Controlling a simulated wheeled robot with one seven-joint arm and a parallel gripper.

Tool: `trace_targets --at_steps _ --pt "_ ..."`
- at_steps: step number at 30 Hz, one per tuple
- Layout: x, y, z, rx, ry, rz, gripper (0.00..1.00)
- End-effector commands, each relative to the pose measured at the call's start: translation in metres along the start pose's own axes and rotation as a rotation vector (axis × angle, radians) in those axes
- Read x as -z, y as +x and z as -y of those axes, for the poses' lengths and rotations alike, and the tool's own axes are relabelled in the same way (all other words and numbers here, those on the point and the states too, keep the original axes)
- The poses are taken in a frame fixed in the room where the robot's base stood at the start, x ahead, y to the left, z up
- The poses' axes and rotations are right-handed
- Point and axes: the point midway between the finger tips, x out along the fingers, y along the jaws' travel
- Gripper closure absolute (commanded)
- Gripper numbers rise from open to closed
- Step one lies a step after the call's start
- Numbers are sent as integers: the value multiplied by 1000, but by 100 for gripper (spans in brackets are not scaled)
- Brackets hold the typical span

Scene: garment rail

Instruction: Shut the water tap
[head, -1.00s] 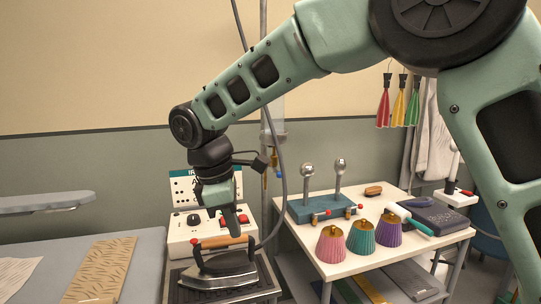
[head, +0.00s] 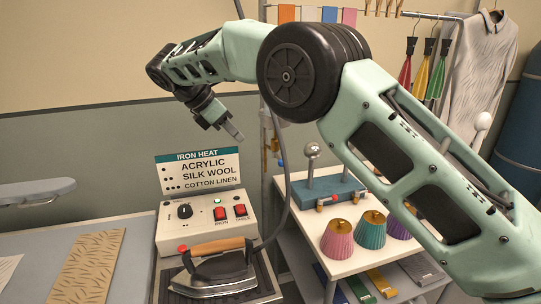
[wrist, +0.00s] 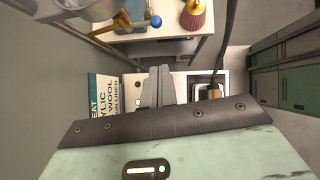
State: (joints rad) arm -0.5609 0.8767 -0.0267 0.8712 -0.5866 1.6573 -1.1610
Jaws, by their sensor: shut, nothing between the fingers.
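The water tap (head: 275,147) is a small brass valve with a blue ball knob, hanging below the clear water vessel by the wall. It also shows in the wrist view (wrist: 136,27), with the blue knob (wrist: 156,21) out to its right. I cannot tell from its lever whether it is open or shut. My gripper (head: 237,134) is shut and empty, in the air left of the tap and above the iron's control box. In the wrist view its fingers (wrist: 160,86) lie together, apart from the tap. My arm hides much of the vessel in the head view.
An iron (head: 216,272) stands on its rest in front of the control box (head: 200,222), which carries an iron heat sign (head: 198,170). A grey hose (head: 286,200) hangs right of the tap. A white side table (head: 345,262) holds a blue stand and coloured lampshade-like cones.

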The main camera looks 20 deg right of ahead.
Motion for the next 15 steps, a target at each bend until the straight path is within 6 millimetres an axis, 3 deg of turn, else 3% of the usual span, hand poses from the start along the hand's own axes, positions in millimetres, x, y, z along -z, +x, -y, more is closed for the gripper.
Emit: trace_targets --at_steps 8,15 --pt "-1 13 0 2 0 0 100" --pt "-2 58 1 5 -1 1 100"
